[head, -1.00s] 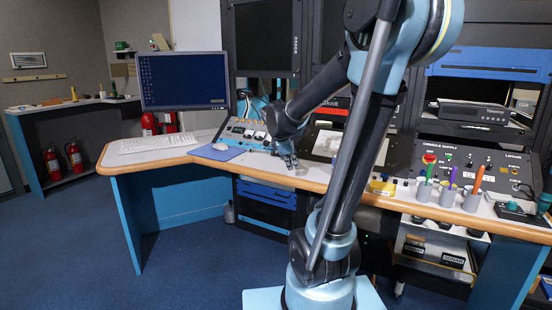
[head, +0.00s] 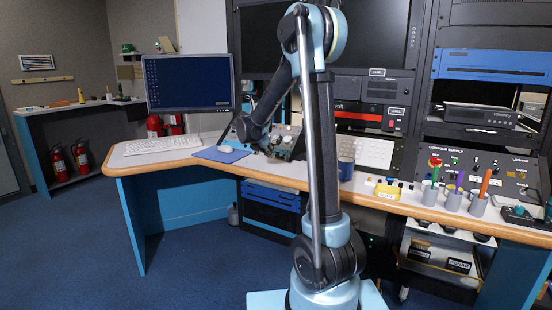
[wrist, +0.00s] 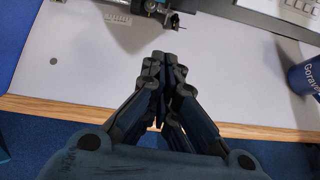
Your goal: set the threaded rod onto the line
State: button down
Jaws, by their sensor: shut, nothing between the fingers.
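My gripper (wrist: 162,62) is shut and empty, with its fingertips together above the pale desk top (wrist: 75,60) in the wrist view. In the head view my gripper (head: 283,148) is over the desk in front of the sloped control panel, small and partly hidden by my arm. I cannot make out the threaded rod for certain in either view. A small pale ribbed or striped patch (wrist: 117,18) lies on the desk ahead and left of the fingertips; I cannot tell whether it is the rod or a marking. The line cannot be picked out clearly.
A blue mug (wrist: 305,78) stands right of my gripper, also seen in the head view (head: 346,169). A small grey disc (wrist: 54,61) lies at the left. Dark hardware (wrist: 160,12) is at the back. The desk's wooden edge (wrist: 60,110) runs below the fingers.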

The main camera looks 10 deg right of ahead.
send_near(286, 161)
jog(key=f, duration=0.3)
jog(key=shift+s+a+f, duration=0.1)
jog(key=shift+s+a, duration=0.15)
jog(key=shift+a, duration=0.05)
jog(key=shift+w+d+f, duration=0.2)
jog(key=shift+w+d, duration=0.85)
jog(key=shift+w, duration=0.15)
jog(key=shift+w+d, duration=0.35)
jog(key=shift+w, duration=0.15)
